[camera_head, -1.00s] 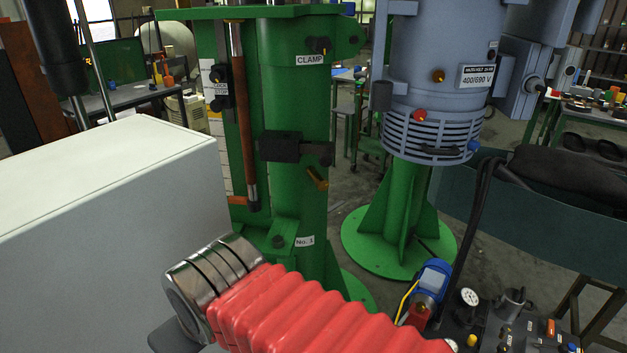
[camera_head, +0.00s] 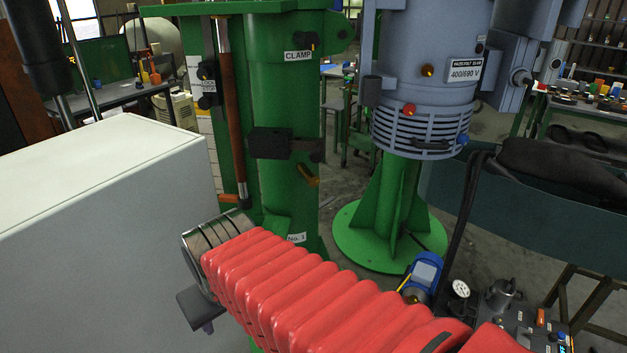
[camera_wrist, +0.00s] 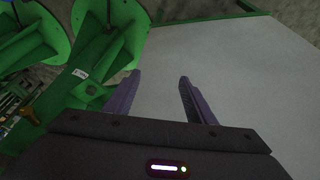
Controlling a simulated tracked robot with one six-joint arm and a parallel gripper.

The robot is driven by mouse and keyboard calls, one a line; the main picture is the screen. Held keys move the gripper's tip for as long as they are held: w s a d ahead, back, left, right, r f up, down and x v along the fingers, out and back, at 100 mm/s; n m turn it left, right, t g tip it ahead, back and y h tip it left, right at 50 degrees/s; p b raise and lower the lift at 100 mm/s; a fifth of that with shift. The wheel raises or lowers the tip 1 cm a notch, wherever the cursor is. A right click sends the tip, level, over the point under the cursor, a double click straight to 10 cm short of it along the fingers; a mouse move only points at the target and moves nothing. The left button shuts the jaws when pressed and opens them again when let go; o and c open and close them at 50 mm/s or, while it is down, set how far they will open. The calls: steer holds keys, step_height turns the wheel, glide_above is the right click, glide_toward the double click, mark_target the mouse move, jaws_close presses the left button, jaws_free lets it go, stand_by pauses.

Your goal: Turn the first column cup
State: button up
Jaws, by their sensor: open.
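The green column labelled No. 1 (camera_head: 285,120) stands upright left of centre in the head view. A small brass cup-like fitting (camera_head: 307,175) sticks out from its side, tilted, below a black clamp block (camera_head: 283,143). In the wrist view a brass fitting (camera_wrist: 31,116), apparently the same one, shows at the left edge beside the green column (camera_wrist: 72,92). My gripper (camera_wrist: 160,76) is open and empty, its two purple fingers apart over a pale surface. The brass fitting is left of the fingers and not touched by them. In the head view my arm hides the column's foot.
A large pale cabinet (camera_head: 100,190) stands close on the left. A grey motor unit (camera_head: 425,85) on a green pedestal (camera_head: 395,205) is at right. A blue device (camera_head: 424,277) and a gauge (camera_head: 459,289) sit at lower right.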

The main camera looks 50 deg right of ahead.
steer(key=d+f+n+h, duration=0.1)
steer(key=d+f, duration=0.3)
steer(key=d, duration=0.7)
steer(key=d+f+n+h, duration=0.15)
steer(key=d+f, duration=0.25)
steer(key=d, duration=0.7)
steer(key=d+f+n+h, duration=0.15)
steer(key=d+f, duration=0.35)
steer(key=d, duration=0.7)
steer(key=n+t+h, duration=0.3)
steer(key=n+t, duration=0.9)
steer(key=n, duration=0.9)
glide_toward(315, 181)
steer(key=v, duration=0.2)
steer(key=shift+s+a+r, duration=0.1)
steer(key=shift+s, duration=0.05)
steer(key=x, duration=1.3)
steer(key=shift+w+d, duration=0.2)
steer(key=shift+w, duration=0.15)
